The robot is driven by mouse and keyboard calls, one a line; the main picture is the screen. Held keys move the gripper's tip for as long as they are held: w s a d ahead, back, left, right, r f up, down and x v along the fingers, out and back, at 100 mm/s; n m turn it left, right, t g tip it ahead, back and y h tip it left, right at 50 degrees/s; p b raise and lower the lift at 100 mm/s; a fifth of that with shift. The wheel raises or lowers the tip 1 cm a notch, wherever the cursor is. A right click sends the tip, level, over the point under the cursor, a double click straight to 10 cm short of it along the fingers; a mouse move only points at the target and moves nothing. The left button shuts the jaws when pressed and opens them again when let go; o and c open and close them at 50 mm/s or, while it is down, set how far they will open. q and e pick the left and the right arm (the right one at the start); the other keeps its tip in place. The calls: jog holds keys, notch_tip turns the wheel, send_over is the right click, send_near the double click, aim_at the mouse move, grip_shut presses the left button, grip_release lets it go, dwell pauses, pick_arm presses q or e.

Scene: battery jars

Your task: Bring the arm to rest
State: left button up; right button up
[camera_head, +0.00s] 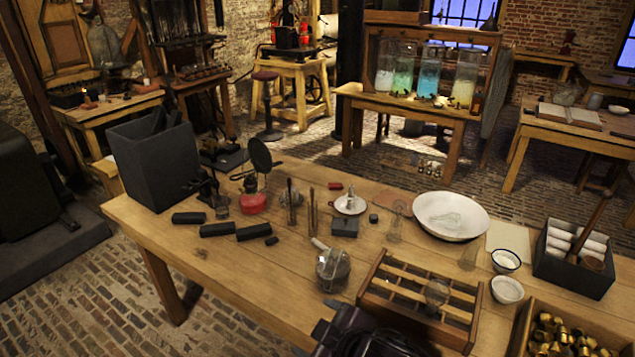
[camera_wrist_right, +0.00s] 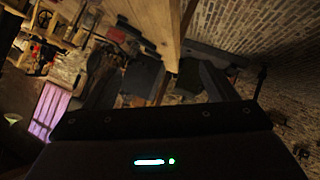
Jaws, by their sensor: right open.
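My right gripper (camera_head: 323,328) shows at the bottom edge of the camera_head view, dark, beside the near left corner of a divided wooden rack (camera_head: 372,300). In the right wrist view my right gripper (camera_wrist_right: 157,78) has its two dark fingers spread apart, with nothing held between them. That view is tilted and dim, with a wooden edge running down between the fingers and brick floor to the right. My left gripper does not show in either view.
The wooden table (camera_head: 150,222) bears a black box (camera_head: 155,165), black bars (camera_head: 217,229), a glass jar (camera_head: 333,268), a white basin (camera_head: 450,214), small bowls (camera_head: 507,290), a dark crate (camera_head: 575,272) and a tray of brass pieces (camera_head: 525,325). Some bare wood lies at the front left.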

jog(key=s+d+f+m+g+h, duration=0.3)
jog(key=s+d+f+m, duration=0.3)
jog(key=d, duration=0.4)
jog(key=s+d+f+m+g+h, duration=0.25)
jog(key=s+d+m, duration=0.25)
jog(key=s+d, duration=0.3)
notch_tip(320, 180, down, 28)
jog(key=d+g, duration=0.1)
jog(key=s+d+f, duration=0.2)
jog(key=s+f, duration=0.8)
jog(key=s+d+f+g, duration=0.1)
jog(key=s+f, duration=0.9)
jog(key=shift+d+f, duration=0.25)
jog(key=shift+d, duration=0.1)
jog(key=shift+s+g, duration=0.1)
jog(key=shift+g, duration=0.15)
